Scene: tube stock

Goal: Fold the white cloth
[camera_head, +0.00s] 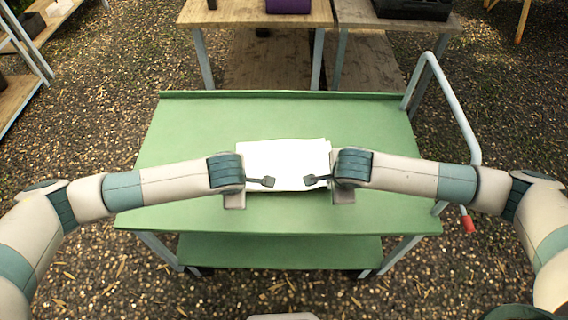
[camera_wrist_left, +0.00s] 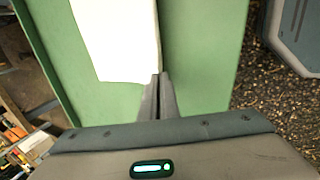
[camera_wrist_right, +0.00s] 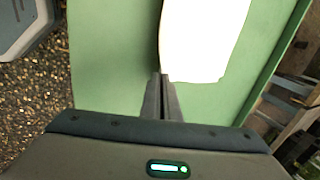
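The white cloth (camera_head: 285,155) lies on the green top of a cart as a roughly rectangular piece, with a slightly uneven far right edge. My left gripper (camera_head: 270,182) and my right gripper (camera_head: 308,182) point toward each other over its near part, a short gap between their tips. In the left wrist view the fingers (camera_wrist_left: 158,80) are together beside a corner of the cloth (camera_wrist_left: 120,40). In the right wrist view the fingers (camera_wrist_right: 160,80) are together beside another corner of the cloth (camera_wrist_right: 200,40). I see no cloth clearly pinched between either pair.
The green cart top (camera_head: 200,120) is clear around the cloth. It has a raised far rim and a pale handle (camera_head: 455,105) at the right. Wooden tables (camera_head: 255,14) with a purple item (camera_head: 288,5) and a dark box stand beyond. The ground is gravel.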

